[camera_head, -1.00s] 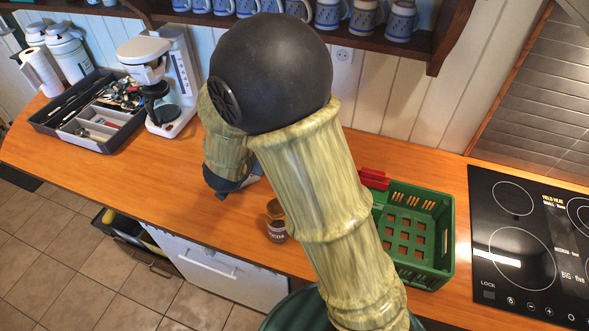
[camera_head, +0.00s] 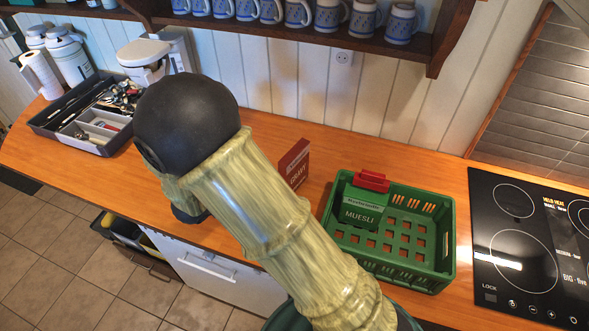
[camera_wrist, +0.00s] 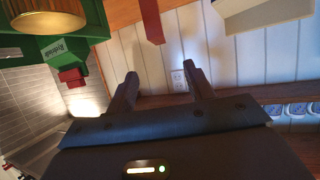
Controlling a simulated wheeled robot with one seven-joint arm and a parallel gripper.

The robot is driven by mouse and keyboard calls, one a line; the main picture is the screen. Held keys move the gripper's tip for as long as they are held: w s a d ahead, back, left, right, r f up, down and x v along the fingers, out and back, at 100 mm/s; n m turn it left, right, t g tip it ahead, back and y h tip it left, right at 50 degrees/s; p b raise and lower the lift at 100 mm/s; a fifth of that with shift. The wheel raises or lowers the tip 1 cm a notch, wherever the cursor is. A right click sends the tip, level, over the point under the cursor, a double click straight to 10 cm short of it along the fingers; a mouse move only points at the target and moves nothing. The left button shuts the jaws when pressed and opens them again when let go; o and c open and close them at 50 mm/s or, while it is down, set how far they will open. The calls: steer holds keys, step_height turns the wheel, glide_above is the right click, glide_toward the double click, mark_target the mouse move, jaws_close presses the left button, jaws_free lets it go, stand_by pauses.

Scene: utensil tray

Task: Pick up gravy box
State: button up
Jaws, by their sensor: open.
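The gravy box (camera_head: 294,163) is a red box with pale lettering. It stands upright on the wooden counter, left of the green crate, its lower part partly behind my arm. In the wrist view a red upright shape (camera_wrist: 151,20), likely the same box, shows at the top middle, beyond the fingers. My gripper (camera_wrist: 160,85) has its two dark fingers spread with nothing between them. It is apart from the box. In the head view my arm hides the gripper.
A green crate (camera_head: 447,240) holds a green muesli box (camera_head: 361,212) and a red item (camera_head: 372,180). A grey utensil tray (camera_head: 104,143) and white coffee machine (camera_head: 146,55) stand left. A cooktop (camera_head: 520,255) is right.

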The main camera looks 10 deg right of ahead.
steer(key=p, duration=0.2)
glide_toward(292, 153)
steer(key=x, duration=0.3)
steer(key=shift+w+d+f, duration=0.25)
steer(key=shift+w+d, duration=0.2)
steer(key=shift+w, duration=0.1)
steer(key=shift+w+d+p, duration=0.2)
steer(key=shift+d+p, duration=0.2)
steer(key=shift+p, duration=0.05)
steer(key=p+x, duration=0.1)
steer(key=x, duration=0.2)
steer(key=shift+w+d+f+p, duration=0.1)
steer(key=shift+d+f+p, duration=0.05)
steer(key=shift+d+p, duration=0.15)
steer(key=shift+w+d+f, duration=0.2)
steer(key=shift+w+f, duration=0.05)
steer(key=shift+f, duration=0.05)
